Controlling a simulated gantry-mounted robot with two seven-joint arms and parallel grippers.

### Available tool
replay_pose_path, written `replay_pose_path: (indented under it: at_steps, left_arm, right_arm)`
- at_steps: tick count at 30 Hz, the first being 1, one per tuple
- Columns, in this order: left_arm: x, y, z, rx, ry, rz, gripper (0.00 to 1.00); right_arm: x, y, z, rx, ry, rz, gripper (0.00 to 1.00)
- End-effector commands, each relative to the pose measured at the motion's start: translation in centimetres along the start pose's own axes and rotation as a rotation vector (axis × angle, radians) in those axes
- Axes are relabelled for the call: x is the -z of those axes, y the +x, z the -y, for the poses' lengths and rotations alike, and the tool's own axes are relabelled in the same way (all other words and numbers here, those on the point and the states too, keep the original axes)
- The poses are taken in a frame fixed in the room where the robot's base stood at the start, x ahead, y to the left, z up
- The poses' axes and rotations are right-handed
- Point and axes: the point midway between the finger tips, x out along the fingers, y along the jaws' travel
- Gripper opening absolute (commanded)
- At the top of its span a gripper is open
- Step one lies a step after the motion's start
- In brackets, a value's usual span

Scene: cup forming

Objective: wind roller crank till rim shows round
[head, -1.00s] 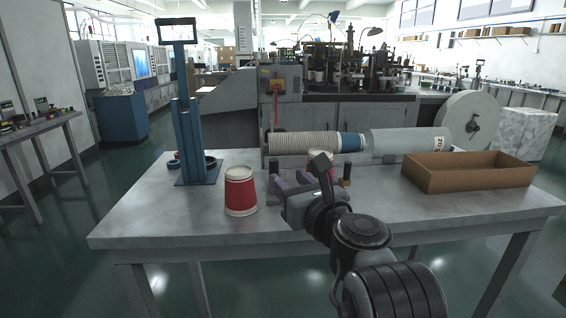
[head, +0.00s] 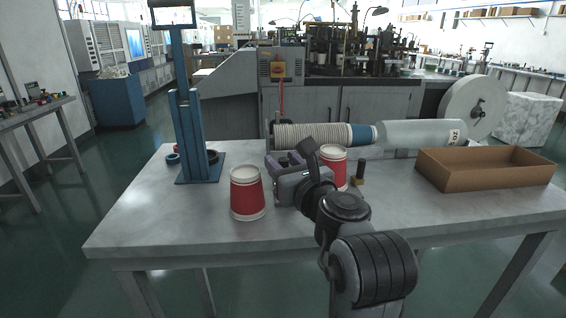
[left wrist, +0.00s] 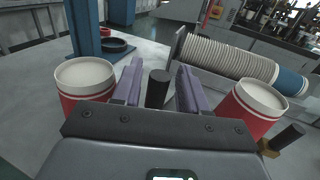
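My left gripper (head: 284,163) is over the middle of the table, its purple fingers apart. In the left wrist view a black upright knob (left wrist: 158,89) stands between the fingers with a gap on both sides. It looks like a crank handle; its base and any roller are hidden. A red cup with white bands (head: 247,193) stands left of the gripper. A second red cup (head: 334,166) stands right of it, partly behind my wrist. A second black knob on a brass-coloured base (head: 359,172) is right of that cup. I cannot judge the rims' roundness. My right gripper is out of view.
A blue stand with a screen (head: 187,140) rises at the table's left, dark rings at its foot. A nested cup stack (head: 310,135) and a clear tube (head: 420,133) lie along the back. An open cardboard box (head: 470,180) is at the right. The front left table is clear.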

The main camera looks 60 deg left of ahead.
Motion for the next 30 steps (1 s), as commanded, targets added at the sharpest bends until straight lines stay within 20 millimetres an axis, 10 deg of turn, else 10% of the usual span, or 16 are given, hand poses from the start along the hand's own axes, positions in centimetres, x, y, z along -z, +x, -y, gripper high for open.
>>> replay_pose_path:
  at_steps: [8,30]
  left_arm:
    - [-0.01,0.0,-0.02,0.0,0.0,0.0,0.0]
    - [0.03,0.75,-0.81,0.275,0.001,-0.001,0.0]
  right_arm:
    - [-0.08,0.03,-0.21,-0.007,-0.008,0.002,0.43]
    - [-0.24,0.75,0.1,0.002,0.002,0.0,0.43]
